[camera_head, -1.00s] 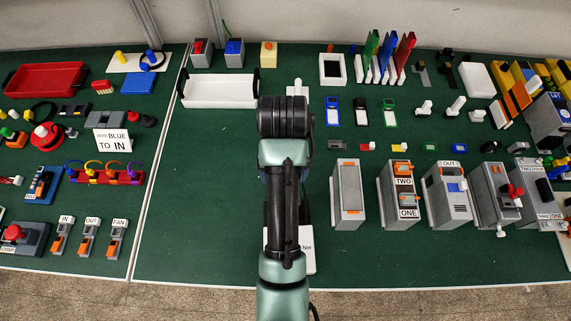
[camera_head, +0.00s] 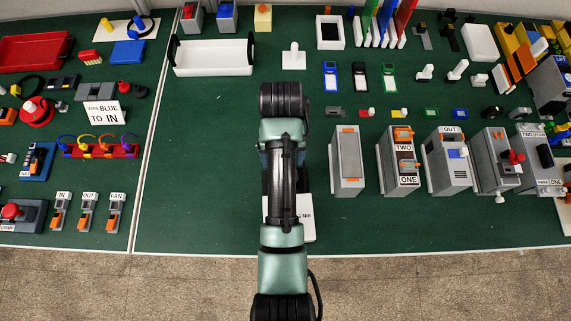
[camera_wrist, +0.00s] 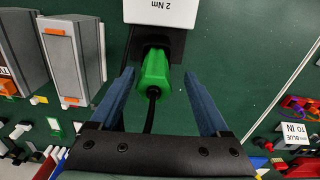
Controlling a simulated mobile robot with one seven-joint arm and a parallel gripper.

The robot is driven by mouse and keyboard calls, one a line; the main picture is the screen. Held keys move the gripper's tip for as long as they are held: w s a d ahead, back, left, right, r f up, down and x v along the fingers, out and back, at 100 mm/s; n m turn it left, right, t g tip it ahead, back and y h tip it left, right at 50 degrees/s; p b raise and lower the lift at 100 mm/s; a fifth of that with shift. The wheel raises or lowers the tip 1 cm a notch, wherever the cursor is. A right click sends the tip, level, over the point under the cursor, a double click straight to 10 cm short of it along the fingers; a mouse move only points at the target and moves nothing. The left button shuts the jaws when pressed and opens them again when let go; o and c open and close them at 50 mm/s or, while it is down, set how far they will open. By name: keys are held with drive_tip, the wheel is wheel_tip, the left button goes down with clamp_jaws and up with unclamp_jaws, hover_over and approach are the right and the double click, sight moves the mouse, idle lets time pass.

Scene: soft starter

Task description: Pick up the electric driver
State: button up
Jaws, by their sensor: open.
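The electric driver (camera_wrist: 154,72) is bright green, with a black cord running back from it toward my wrist. Its far end meets a dark holder (camera_wrist: 172,40) beside a white sign reading "2 Nm" (camera_wrist: 160,12). My gripper (camera_wrist: 159,73) is open, with one blue finger on each side of the driver in the wrist view. I see green table between the driver and each finger; whether they are level with it in depth I cannot tell. In the head view my arm hides the driver, and only part of the sign (camera_head: 304,226) shows.
A grey box with an orange strip (camera_head: 347,160) stands right of my arm, followed by several more grey units. A white tray (camera_head: 213,70) and a white post on a base (camera_head: 294,58) lie farther back. The green table left of my arm is clear.

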drive_tip(key=f, duration=0.3)
drive_tip(key=f+p, duration=0.1)
drive_tip(key=shift+w+d+f, duration=0.2)
drive_tip(key=shift+d+f, duration=0.1)
drive_tip(key=shift+f, duration=0.05)
drive_tip(key=shift+c, duration=0.3)
clamp_jaws()
